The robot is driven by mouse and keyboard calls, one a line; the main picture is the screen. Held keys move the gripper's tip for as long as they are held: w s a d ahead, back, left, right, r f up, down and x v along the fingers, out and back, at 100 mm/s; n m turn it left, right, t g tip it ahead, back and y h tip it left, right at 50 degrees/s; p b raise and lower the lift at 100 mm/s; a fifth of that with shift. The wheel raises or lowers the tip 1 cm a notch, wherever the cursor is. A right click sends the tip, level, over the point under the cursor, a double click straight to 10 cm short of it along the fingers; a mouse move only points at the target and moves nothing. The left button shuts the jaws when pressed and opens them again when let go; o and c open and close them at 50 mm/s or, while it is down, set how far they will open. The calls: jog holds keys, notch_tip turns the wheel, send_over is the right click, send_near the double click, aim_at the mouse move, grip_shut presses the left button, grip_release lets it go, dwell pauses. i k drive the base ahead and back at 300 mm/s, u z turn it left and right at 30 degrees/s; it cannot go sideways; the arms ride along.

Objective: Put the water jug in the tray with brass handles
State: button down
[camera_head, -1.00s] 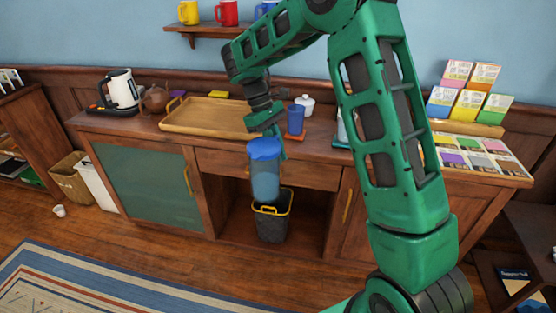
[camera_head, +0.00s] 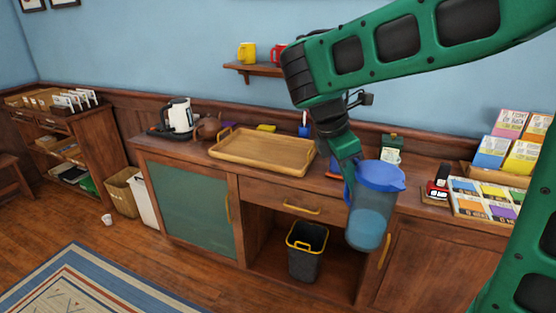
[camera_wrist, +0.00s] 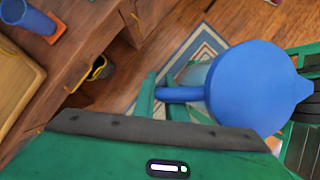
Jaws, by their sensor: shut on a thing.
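The water jug (camera_head: 369,215) is translucent blue with a solid blue lid. My gripper (camera_head: 350,182) is shut on its handle and holds it in the air in front of the sideboard, slightly tilted in the head view. In the wrist view, the jug's round lid (camera_wrist: 250,88) is at the right and its handle (camera_wrist: 180,94) lies between the fingers (camera_wrist: 160,98). The wooden tray with brass handles (camera_head: 262,163) lies on the sideboard top, to the left of the jug. It looks empty.
A black bin (camera_head: 307,262) sits in the open bay below. Card racks (camera_head: 500,160) stand at the right. The wall shelf (camera_head: 262,70) holds mugs.

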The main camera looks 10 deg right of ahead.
aim_at(240, 144)
jog(key=k, duration=0.5)
jog(key=u, duration=0.5)
jog(key=i, duration=0.95)
jog(key=u, duration=0.65)
jog(key=i, duration=1.05)
jog(key=z, duration=0.6)
jog(key=i, duration=0.95)
jog(key=z, duration=0.55)
